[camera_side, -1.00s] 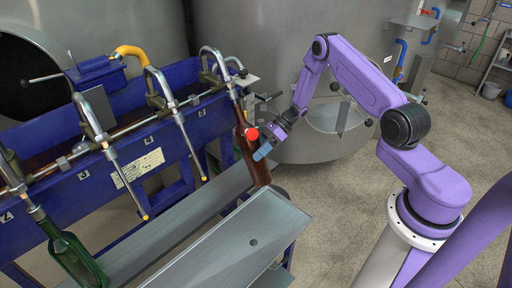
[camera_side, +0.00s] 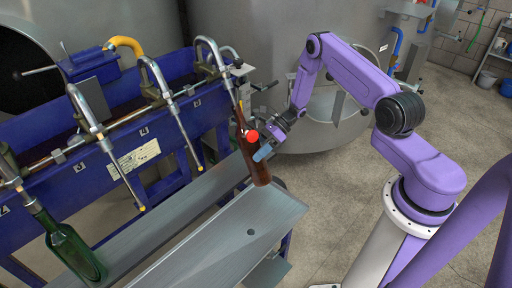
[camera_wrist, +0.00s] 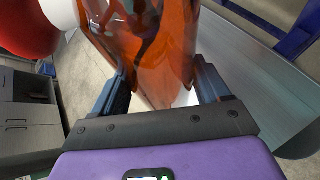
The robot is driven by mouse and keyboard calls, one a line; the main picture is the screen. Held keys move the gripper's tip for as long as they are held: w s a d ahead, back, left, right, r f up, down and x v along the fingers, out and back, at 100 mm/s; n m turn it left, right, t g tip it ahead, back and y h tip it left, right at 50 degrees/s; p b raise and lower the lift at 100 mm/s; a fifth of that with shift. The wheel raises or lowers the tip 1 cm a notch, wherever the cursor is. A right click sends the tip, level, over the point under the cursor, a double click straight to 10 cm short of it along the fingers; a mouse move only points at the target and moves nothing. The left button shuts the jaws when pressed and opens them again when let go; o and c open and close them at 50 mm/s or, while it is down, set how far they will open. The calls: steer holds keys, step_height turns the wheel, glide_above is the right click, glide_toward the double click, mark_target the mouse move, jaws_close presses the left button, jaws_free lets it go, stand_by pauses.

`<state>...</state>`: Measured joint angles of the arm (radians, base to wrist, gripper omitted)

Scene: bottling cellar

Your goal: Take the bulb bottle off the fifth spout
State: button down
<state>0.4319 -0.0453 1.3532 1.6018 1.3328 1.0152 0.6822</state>
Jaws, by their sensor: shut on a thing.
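The brown bottle (camera_side: 257,172) leans at the right end of the filler row, below the rightmost spout (camera_side: 229,84). Its neck is close to the spout's end; I cannot tell whether the tip is still inside. My gripper (camera_side: 264,151) is shut on the bottle's body from the right. In the wrist view the amber glass (camera_wrist: 150,50) fills the space between my fingers (camera_wrist: 160,90). A red ball-shaped thing (camera_side: 252,135) shows beside the bottle, and a red rounded shape (camera_wrist: 25,28) is at the wrist view's upper left. The bottle's mouth is hard to make out.
A green bottle (camera_side: 72,252) hangs at the left spout. The spouts between are empty, their tips hanging down. A blue trough (camera_side: 60,165) carries the spouts. A grey metal bench (camera_side: 215,248) lies in front and below. Open floor (camera_side: 325,195) lies right of the bench.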

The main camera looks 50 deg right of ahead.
steer(key=shift+s+f, duration=3)
steer(key=shift+f, duration=3.55)
steer(key=s+r, duration=0.2)
steer(key=s, duration=0.5)
steer(key=shift+s, duration=0.1)
